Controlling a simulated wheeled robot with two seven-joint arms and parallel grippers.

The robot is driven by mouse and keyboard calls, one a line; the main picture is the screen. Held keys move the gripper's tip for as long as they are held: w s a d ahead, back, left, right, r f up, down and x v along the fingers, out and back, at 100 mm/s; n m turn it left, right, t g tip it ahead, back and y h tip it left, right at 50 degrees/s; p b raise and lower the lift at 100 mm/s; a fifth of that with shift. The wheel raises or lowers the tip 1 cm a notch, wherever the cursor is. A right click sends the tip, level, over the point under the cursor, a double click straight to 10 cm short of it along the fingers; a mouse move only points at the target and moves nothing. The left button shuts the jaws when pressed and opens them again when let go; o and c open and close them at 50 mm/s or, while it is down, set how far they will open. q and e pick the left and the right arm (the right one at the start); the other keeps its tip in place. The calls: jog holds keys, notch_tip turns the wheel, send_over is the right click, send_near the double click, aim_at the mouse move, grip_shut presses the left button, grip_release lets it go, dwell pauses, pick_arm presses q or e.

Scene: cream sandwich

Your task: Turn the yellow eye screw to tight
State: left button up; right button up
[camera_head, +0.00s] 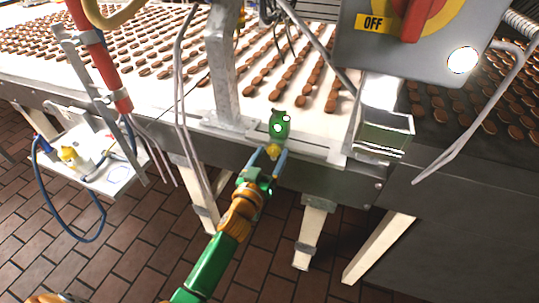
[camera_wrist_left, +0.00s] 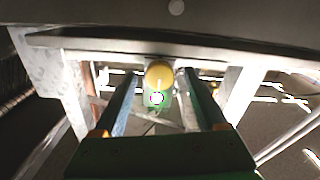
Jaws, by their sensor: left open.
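The yellow eye screw (camera_head: 273,151) is on the side rail of the conveyor, just below a green sensor block (camera_head: 279,123). My left gripper (camera_head: 268,157) reaches up from below, with its two blue-grey fingers on either side of the screw. In the left wrist view the round yellow screw (camera_wrist_left: 159,74) sits between the fingertips of my open left gripper (camera_wrist_left: 156,78), with a small gap visible to each side. Part of the green block (camera_wrist_left: 157,99) shows beyond the screw. I cannot tell whether a finger touches the screw. My right gripper is not in view.
The conveyor belt (camera_head: 165,75) carries rows of brown biscuits behind the rail. A grey box with a red OFF switch (camera_head: 412,18) hangs at the upper right. A metal post (camera_head: 222,75) stands left of the screw. Hoses and a tray (camera_head: 95,160) are at the left.

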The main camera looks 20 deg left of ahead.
pick_arm(q)
jog(key=shift+s, duration=0.1)
grip_shut()
jog(key=shift+m, duration=0.4)
jog(key=m, duration=0.3)
jog(key=shift+m, duration=0.4)
jog(key=m, duration=0.4)
jog(key=shift+m, duration=0.3)
jog(key=m, duration=0.4)
jog(key=shift+m, duration=2.4)
